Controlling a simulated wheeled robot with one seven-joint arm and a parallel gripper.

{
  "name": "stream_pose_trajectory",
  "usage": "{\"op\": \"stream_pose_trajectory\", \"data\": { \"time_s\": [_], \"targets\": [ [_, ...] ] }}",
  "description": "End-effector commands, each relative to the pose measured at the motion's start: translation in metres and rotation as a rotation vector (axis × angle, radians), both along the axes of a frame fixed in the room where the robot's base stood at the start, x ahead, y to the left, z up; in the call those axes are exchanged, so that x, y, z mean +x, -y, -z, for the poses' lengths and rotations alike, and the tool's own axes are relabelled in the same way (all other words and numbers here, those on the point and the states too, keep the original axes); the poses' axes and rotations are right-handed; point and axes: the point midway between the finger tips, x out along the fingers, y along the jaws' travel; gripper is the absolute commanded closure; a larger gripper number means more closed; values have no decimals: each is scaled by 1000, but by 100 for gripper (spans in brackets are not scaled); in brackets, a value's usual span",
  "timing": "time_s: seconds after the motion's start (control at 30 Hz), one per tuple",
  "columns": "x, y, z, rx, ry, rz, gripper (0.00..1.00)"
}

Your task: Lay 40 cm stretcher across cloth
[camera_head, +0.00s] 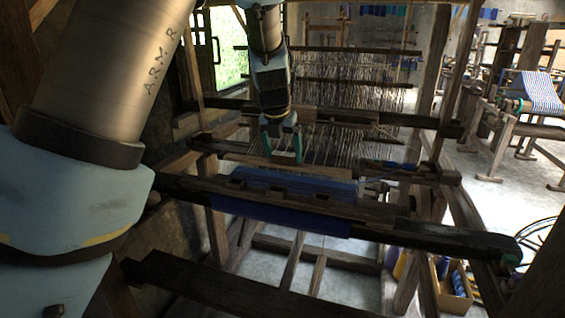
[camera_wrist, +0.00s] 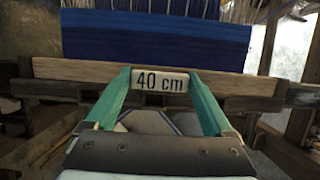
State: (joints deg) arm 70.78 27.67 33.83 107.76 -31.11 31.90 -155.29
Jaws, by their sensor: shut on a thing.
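The 40 cm stretcher is a light wooden bar (camera_head: 325,173) with a white "40 cm" label, also seen in the wrist view (camera_wrist: 80,72). My gripper (camera_head: 283,158) has teal fingers shut on the stretcher's middle, on either side of the label in the wrist view (camera_wrist: 160,82). The bar runs across the loom, level with the cloth's far edge in the head view. The blue cloth (camera_head: 300,186) lies just in front of it in that view and shows beyond the bar in the wrist view (camera_wrist: 150,40). I cannot tell whether bar and cloth touch.
A dark front beam (camera_head: 430,235) crosses the loom, with a notched wooden bar (camera_head: 340,204) near the cloth. Warp threads and heddles (camera_head: 350,90) stand behind. A box of spools (camera_head: 452,285) is on the floor at lower right. Another loom (camera_head: 540,92) stands at right.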

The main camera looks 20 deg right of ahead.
Motion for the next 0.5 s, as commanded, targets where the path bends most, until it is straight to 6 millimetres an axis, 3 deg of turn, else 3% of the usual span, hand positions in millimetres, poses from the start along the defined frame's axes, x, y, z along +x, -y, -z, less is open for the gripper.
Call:
{"op": "stream_pose_trajectory", "data": {
  "time_s": [0.5],
  "targets": [
    [5, 0, 15, 36, -20, -7, 90]
  ]
}}
